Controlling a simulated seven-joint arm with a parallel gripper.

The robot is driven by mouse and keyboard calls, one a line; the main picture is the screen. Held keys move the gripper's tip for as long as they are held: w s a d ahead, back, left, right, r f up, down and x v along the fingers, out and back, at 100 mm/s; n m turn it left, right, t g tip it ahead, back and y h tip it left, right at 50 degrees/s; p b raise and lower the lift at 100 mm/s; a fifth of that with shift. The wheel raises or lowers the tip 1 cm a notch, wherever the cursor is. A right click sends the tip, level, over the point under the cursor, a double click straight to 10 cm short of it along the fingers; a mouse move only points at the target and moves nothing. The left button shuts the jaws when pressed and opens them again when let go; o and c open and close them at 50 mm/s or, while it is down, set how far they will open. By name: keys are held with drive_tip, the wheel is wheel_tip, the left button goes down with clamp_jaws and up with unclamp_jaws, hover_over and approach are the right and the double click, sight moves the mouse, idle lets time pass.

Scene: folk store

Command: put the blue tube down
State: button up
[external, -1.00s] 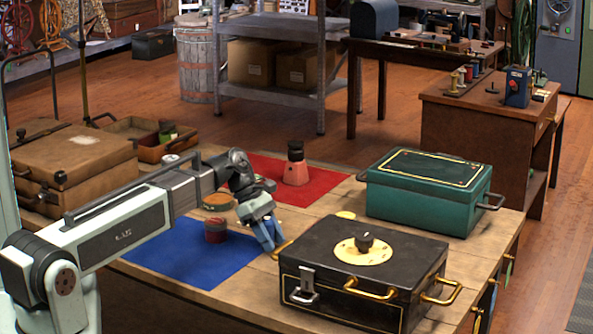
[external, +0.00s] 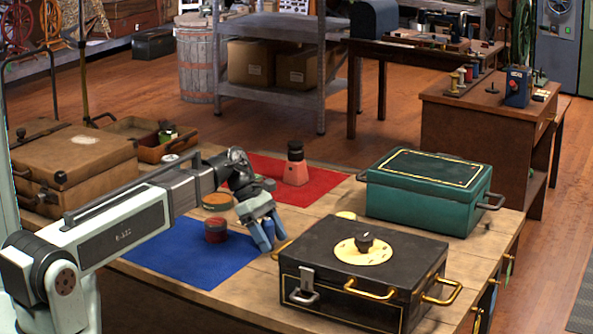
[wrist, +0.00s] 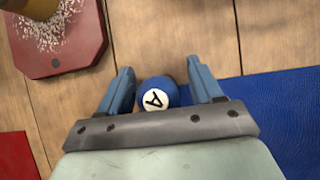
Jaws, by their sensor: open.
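The blue tube (wrist: 152,86) shows in the wrist view from its end, with a white disc marked "A". It is between the two fingers of my gripper (wrist: 160,68), with gaps on both sides. In the external view my gripper (external: 266,244) points down at the table beside the right edge of the blue mat (external: 185,262), and the tube (external: 268,230) shows as a darker blue patch between the fingers. The fingers are open and apart from it. The tube appears upright by the mat's edge; whether it overlaps the mat is hidden.
A black case (external: 330,250) with brass handles stands close to the right of my gripper. A red pot (external: 215,231) stands on the blue mat. A red mat (external: 325,185) with a red and black bottle (external: 296,170) and a green box (external: 425,195) lie farther back.

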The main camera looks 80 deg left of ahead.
drive_tip(key=v, duration=1.1)
drive_tip(key=shift+s+a+r, duration=0.15)
drive_tip(key=shift+s+r, duration=0.05)
drive_tip(key=shift+r, duration=0.1)
